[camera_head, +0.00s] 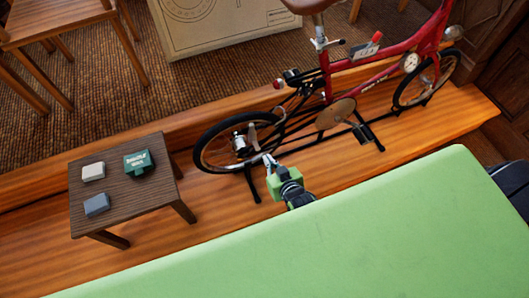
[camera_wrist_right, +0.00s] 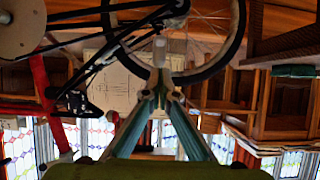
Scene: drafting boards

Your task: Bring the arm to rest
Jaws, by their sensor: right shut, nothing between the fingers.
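My right gripper (camera_head: 268,160) is shut and empty. In the head view it reaches out past the far edge of a green surface, with its tips overlapping the lower side of the red bicycle's rear wheel (camera_head: 203,157). In the right wrist view the fingertips of the gripper (camera_wrist_right: 160,78) meet, with nothing between them. The bicycle wheel (camera_wrist_right: 239,30) shows beyond them. I cannot tell whether the tips touch the bicycle. Most of the right arm is hidden below the green surface. My left gripper is not in view.
A small dark wooden table (camera_head: 128,197) at the left carries a green box (camera_head: 139,163), a white block (camera_head: 93,172) and a grey-blue block (camera_head: 97,205). The red bicycle (camera_head: 385,58) stands on a wooden platform (camera_head: 450,118). A large carton (camera_head: 220,22) and chairs stand behind.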

